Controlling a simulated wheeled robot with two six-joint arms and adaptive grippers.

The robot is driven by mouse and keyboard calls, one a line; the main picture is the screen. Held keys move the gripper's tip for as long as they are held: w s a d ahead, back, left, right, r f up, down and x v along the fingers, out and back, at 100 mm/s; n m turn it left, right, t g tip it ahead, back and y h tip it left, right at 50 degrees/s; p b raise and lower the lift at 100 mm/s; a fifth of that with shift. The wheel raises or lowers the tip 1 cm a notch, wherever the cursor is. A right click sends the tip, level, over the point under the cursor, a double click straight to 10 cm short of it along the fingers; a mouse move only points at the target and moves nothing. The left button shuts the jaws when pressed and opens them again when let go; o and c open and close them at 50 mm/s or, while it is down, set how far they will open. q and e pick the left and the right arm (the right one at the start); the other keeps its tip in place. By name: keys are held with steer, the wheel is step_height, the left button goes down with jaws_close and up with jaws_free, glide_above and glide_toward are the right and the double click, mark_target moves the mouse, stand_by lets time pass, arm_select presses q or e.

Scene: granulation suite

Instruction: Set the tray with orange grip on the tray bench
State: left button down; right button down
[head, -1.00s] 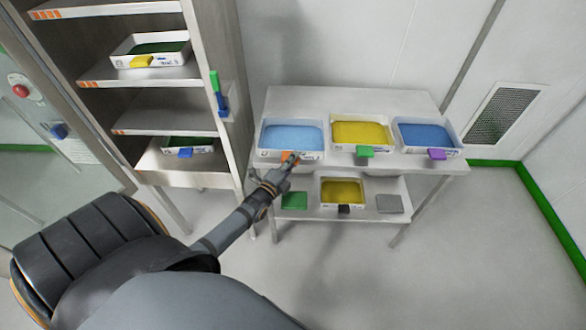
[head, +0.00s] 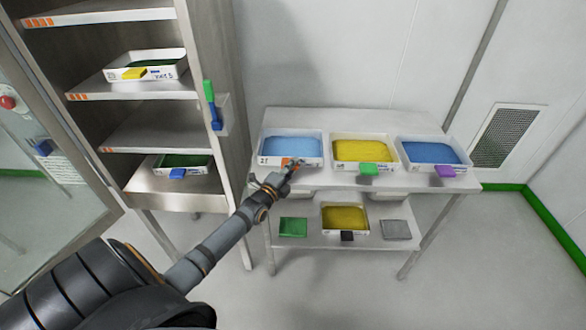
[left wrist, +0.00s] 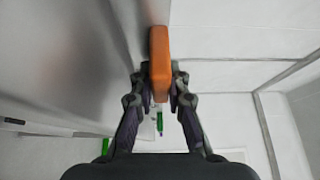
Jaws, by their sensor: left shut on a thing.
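The tray with orange grip (head: 291,147) is white-walled with a light blue fill. It is at the left end of the tray bench's top (head: 350,115), and looks level. I cannot tell whether it rests fully on the top. My left gripper (head: 292,167) is at its front, shut on the orange grip, which is partly hidden by the fingers. In the left wrist view the orange grip (left wrist: 160,62) stands between the two fingers. My right gripper is not in view.
Beside it on the bench top are a yellow-filled tray with green grip (head: 363,150) and a blue-filled tray with purple grip (head: 430,153). The lower shelf holds another yellow-filled tray (head: 345,218). A rack (head: 150,125) with trays stands close on the left.

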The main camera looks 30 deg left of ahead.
arm_select(q)
steer(key=c, duration=1.3)
jaws_free()
steer(key=shift+o, duration=0.2)
steer(key=shift+s, duration=0.1)
steer(key=shift+s+f, duration=0.15)
steer(key=shift+s, duration=0.4)
steer(key=s, duration=1)
steer(key=shift+s+d, duration=0.25)
steer(key=shift+s, duration=0.15)
